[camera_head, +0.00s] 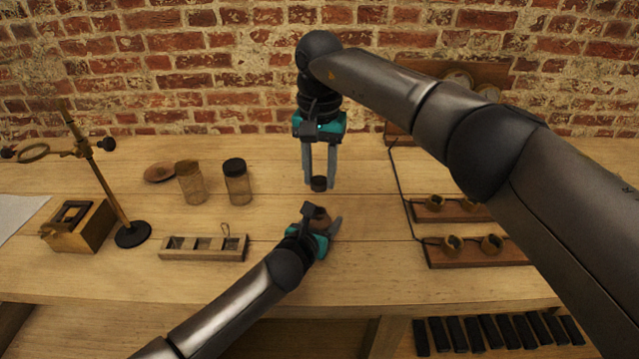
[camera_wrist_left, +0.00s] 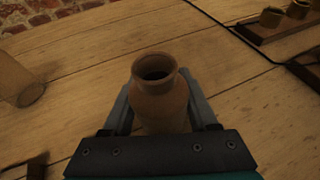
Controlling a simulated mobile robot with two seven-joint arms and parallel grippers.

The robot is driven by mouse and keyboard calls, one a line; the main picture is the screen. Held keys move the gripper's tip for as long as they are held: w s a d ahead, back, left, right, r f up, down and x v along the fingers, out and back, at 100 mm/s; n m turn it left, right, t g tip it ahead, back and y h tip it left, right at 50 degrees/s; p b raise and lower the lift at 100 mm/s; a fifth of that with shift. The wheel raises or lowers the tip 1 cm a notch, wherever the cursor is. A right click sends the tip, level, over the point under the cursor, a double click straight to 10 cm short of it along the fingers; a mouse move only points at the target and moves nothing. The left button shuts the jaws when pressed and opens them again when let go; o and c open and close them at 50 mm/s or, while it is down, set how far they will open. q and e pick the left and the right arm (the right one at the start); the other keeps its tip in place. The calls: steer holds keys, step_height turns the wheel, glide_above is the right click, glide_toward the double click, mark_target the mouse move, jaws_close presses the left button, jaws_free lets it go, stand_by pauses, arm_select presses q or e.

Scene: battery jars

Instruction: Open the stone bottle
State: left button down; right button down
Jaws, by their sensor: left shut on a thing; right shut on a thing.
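The stone bottle (camera_head: 319,217) is brown and round-shouldered. It stands between the fingers of my left gripper (camera_head: 324,226), which is shut on it, and the gripper partly hides it in the head view. In the left wrist view the bottle (camera_wrist_left: 160,97) shows a bare, open, dark mouth. A small dark round stopper (camera_head: 319,185) is between the fingertips of my right gripper (camera_head: 319,179), which is shut on it. The stopper is above the bottle in the head picture, apart from its mouth.
Left of the grippers are an open glass jar (camera_head: 191,184), a black-lidded jar (camera_head: 237,184) and a wooden compartment tray (camera_head: 203,254). A brass stand (camera_head: 104,190) is further left. Wooden racks with small cups (camera_head: 478,262) and a cable lie right.

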arm_select(q)
steer(key=shift+c, duration=0.5)
jaws_free()
steer(key=shift+s+a, duration=0.1)
